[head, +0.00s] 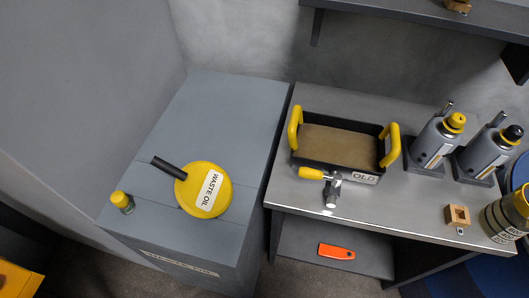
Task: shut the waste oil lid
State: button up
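The waste oil lid (194,196) is a round yellow disc with a white label reading "WASTE OIL". It is on top of a grey cabinet (225,105) on the left, with its labelled face toward the camera. A black handle (168,167) sticks out from its upper left side. The lid looks flat or nearly flat on the top; I cannot tell whether there is a gap under it. No opening shows. My gripper is not in view.
A small yellow-capped green item (122,201) stands at the cabinet's front left corner. The bench (400,209) at right holds a black tray (362,178) with yellow handles, a yellow-handled valve (331,191) and two bottle jacks (435,140). An orange tool (336,251) lies on the lower shelf.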

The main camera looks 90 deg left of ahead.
aim_at(204, 190)
jog(key=i, duration=0.25)
jog(key=u, duration=3.9)
jog(key=k, duration=1.3)
jog(key=u, duration=0.55)
jog(key=i, duration=1.85)
jog(key=z, duration=0.55)
